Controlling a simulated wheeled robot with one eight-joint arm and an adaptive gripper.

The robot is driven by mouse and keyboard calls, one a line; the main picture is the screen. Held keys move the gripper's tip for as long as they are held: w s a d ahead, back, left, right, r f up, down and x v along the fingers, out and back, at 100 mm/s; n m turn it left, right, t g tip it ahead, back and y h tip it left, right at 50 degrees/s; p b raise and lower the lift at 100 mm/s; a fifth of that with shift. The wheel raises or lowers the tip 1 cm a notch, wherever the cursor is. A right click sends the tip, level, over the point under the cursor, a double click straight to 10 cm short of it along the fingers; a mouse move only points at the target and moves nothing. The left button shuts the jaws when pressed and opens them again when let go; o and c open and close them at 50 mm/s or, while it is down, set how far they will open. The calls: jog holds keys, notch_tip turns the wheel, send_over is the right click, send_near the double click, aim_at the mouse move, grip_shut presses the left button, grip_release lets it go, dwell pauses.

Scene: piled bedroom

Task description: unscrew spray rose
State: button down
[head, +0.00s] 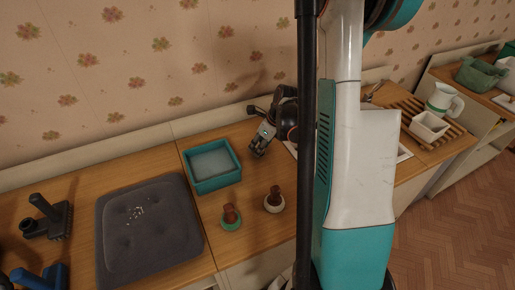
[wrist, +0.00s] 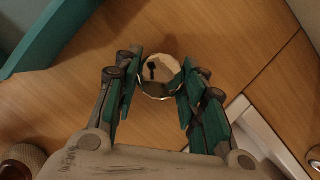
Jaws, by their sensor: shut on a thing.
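My gripper (wrist: 158,85) is shut on a small round cream piece with faceted sides and a dark mark or opening on its face. This round piece (wrist: 160,72) sits between the green finger pads in the wrist view; I take it to be the spray rose, but cannot be sure. Wooden surface shows around it. In the head view my gripper (head: 262,139) is low over the wooden counter, right of the teal tray. The held piece is too small to make out there. Whether it is attached to anything below is hidden.
The teal tray (head: 190,181) is close on the left. Two brown-handled tools, one green-based (head: 231,217) and one pale-based (head: 274,199), stand in front. A dark cushion (head: 150,240) lies further left. A white jug (head: 440,100) stands on a slatted rack at right.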

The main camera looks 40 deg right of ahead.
jog(key=shift+r, duration=0.35)
jog(key=shift+r+p, duration=1.15)
jog(key=shift+r, duration=0.4)
